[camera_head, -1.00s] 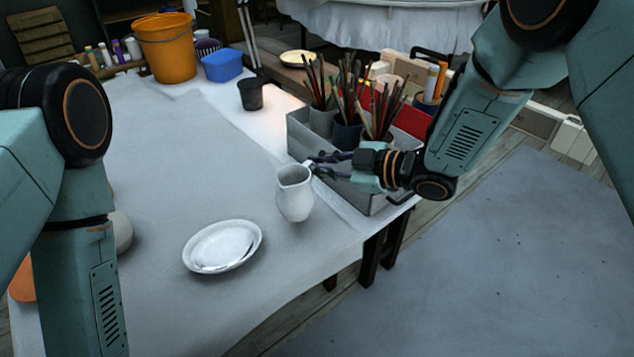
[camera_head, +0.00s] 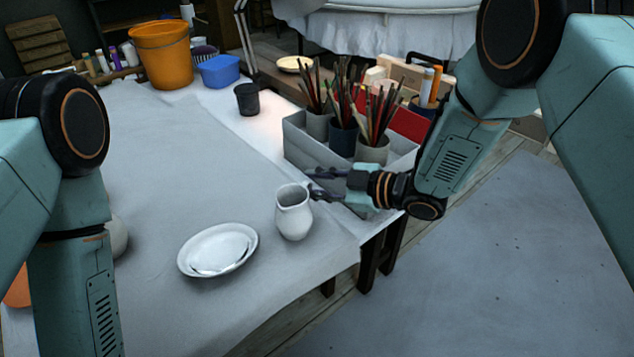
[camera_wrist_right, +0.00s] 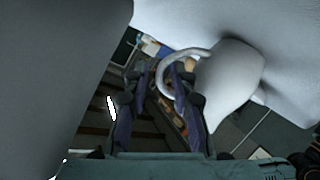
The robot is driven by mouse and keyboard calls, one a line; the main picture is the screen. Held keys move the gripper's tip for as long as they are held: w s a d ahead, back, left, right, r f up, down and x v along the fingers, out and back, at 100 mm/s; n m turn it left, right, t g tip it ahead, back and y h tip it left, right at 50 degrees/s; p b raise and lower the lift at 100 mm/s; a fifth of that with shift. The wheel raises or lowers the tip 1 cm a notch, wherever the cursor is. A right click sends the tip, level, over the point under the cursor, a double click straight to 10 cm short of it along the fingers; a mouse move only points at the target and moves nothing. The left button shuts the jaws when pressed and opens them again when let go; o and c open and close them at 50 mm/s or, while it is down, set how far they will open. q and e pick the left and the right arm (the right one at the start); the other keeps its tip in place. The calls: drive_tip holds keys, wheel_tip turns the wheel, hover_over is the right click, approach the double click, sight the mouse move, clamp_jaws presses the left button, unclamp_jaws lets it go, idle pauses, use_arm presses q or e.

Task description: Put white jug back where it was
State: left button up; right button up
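The white jug (camera_head: 293,214) stands upright on the cloth-covered table, right of the white plate and close to the grey box. In the right wrist view the jug's body (camera_wrist_right: 232,80) is at the upper right, and its curved handle reaches between my fingers. My right gripper (camera_head: 313,182) is at the jug's handle side, with its fingers spread apart. In the wrist view the fingers (camera_wrist_right: 155,90) show a clear gap, with the handle loop around or beside the right finger. My left gripper is out of view; only my left arm shows.
A white plate (camera_head: 217,250) lies left of the jug. A grey box (camera_head: 300,150) holding several brush pots stands just behind my right gripper. A black cup (camera_head: 248,98), blue tub (camera_head: 221,71) and orange bucket (camera_head: 161,55) stand farther back. The table's middle is clear.

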drive_tip(key=shift+o, duration=0.4)
drive_tip(key=shift+s+d+r, duration=0.1)
drive_tip(key=shift+s+r, duration=0.1)
drive_tip(key=shift+r, duration=0.2)
drive_tip(key=p+v, duration=0.2)
drive_tip(key=v, duration=1)
drive_tip(key=shift+f, duration=0.1)
